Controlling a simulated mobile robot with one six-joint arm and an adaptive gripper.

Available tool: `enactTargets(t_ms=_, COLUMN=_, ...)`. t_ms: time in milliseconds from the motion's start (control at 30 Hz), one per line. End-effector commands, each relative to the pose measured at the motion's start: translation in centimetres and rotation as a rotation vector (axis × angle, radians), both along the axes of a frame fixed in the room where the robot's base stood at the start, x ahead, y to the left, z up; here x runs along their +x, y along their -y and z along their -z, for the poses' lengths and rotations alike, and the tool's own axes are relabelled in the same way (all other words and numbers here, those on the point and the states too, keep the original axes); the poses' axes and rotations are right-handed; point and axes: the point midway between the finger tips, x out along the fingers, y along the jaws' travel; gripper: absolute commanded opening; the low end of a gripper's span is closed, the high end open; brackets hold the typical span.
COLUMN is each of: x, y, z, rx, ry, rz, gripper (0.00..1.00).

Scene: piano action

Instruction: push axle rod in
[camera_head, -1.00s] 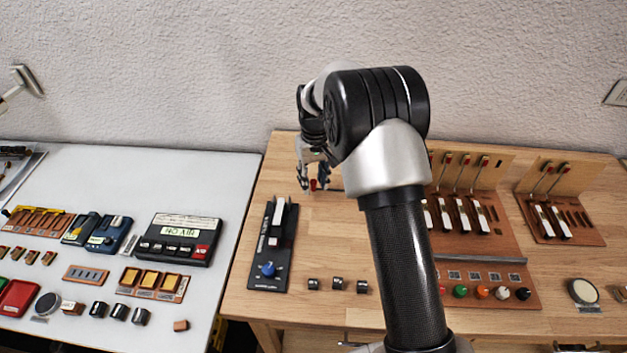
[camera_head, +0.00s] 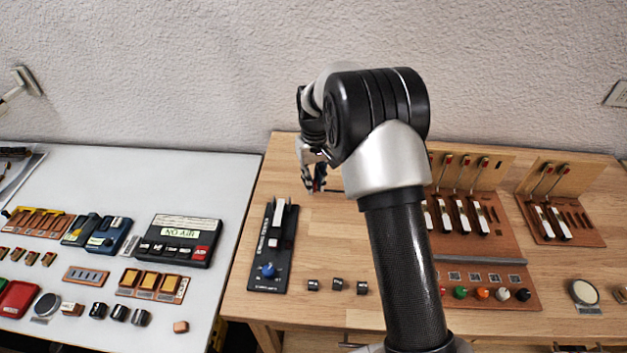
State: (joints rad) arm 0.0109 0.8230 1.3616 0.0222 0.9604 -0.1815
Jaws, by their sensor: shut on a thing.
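My gripper (camera_head: 315,184) is at the back left of the wooden table, partly behind my own arm. Its fingers are shut on a small red piece, which shows between the fingertips. A thin dark rod (camera_head: 335,191), seemingly the axle rod, runs from there to the right and passes behind my arm. Its far end and whatever it enters are hidden. The piano action boards (camera_head: 470,250) stand to the right of my arm, with upright hammers and white-and-black parts in rows. Their left part is hidden by my arm.
A black panel (camera_head: 270,270) with a blue knob lies in front of my gripper. Several small dark cylinders (camera_head: 337,285) lie right of it. A second, smaller hammer board (camera_head: 560,215) stands at the right. A white table (camera_head: 120,175) with devices is at the left. The wall is close behind.

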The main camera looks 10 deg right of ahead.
Motion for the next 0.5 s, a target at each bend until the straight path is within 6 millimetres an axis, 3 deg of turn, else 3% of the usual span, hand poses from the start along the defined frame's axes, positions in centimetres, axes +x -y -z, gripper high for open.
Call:
enactTargets(t_ms=267, x=-0.4, y=1.3, z=-0.1, rx=0.0, ry=-0.001, rz=0.002, gripper=0.0)
enactTargets(t_ms=500, x=-2.1, y=6.4, z=-0.3, rx=0.0, ry=0.0, rz=0.007, gripper=0.0)
